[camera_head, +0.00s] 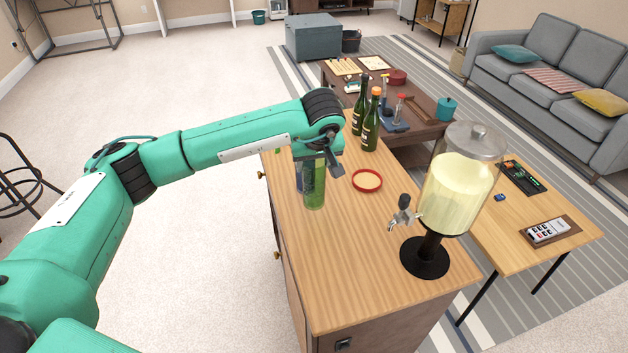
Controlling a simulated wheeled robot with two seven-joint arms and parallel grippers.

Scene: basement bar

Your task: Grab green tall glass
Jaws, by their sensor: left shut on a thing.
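The green tall glass (314,190) is see-through and upright at the left part of the wooden cabinet top (400,290). My left gripper (317,160) comes in from above and is shut on the glass near its upper part. The gripper and wrist hide some of the glass's top. I cannot tell whether the glass's base touches the cabinet top. My right gripper is not in view.
A drink dispenser (458,190) with pale yellow liquid stands to the right. A red ring-shaped dish (367,181) lies just right of the glass. Green bottles (370,125) stand behind. The cabinet top's front part is clear.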

